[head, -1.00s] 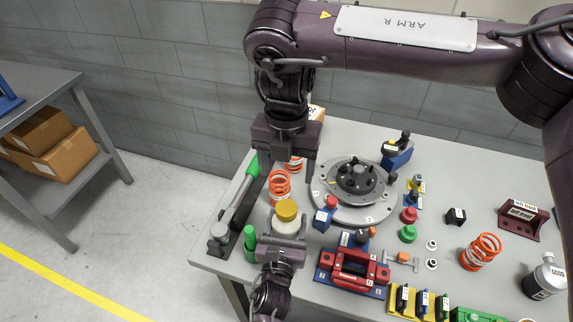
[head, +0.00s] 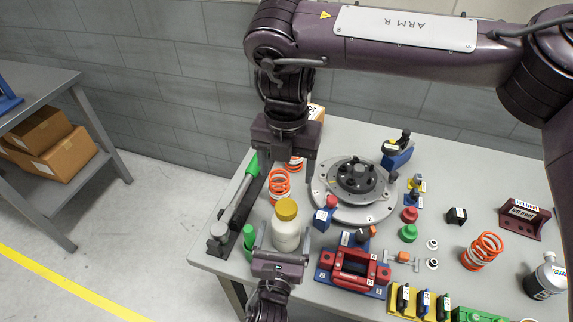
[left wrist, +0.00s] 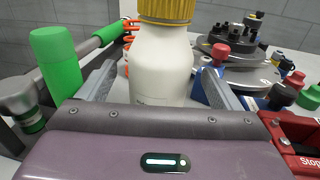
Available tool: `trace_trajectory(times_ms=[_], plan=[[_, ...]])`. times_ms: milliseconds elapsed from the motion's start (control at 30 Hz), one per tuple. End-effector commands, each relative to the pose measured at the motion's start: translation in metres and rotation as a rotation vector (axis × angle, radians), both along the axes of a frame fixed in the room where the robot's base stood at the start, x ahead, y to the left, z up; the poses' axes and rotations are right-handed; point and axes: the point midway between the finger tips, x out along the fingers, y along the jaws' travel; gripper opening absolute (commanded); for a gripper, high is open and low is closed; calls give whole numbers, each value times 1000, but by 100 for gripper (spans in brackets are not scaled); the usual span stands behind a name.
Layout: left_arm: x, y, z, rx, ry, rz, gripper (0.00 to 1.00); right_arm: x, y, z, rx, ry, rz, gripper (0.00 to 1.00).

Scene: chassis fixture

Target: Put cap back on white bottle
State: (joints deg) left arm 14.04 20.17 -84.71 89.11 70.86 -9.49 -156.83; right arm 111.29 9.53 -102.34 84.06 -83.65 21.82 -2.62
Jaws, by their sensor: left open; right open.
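The white bottle (head: 286,236) stands upright near the table's left front part. The yellow cap (head: 287,209) sits on top of its neck; I cannot tell how tightly. In the left wrist view the bottle (left wrist: 160,72) fills the middle, with the cap's ribbed side (left wrist: 166,8) at the top edge. My left gripper (head: 284,238) is open, its two fingers on either side of the lower bottle with gaps visible. The gripper's body hides the bottle's base. My right gripper (head: 287,158) is open and empty, pointing down above the table's back left, behind the bottle.
A green-handled tool (head: 233,205) lies left of the bottle, near a green cylinder (head: 250,237). An orange spring (head: 280,184) stands behind. A round grey fixture (head: 325,190), a blue block (head: 322,222) and a red fixture (head: 352,272) crowd the right side.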

Motion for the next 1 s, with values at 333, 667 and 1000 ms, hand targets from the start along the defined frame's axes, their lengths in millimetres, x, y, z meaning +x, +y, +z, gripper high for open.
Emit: trace_trajectory(times_ms=[333,667,1000], plan=[[-39,6,0,0,0,0,86,0,0,-6,0,0,0,68],[-40,7,0,0,0,1,86,0,0,-6,0,0,0,68],[-40,7,0,0,0,1,86,0,0,-6,0,0,0,68]])
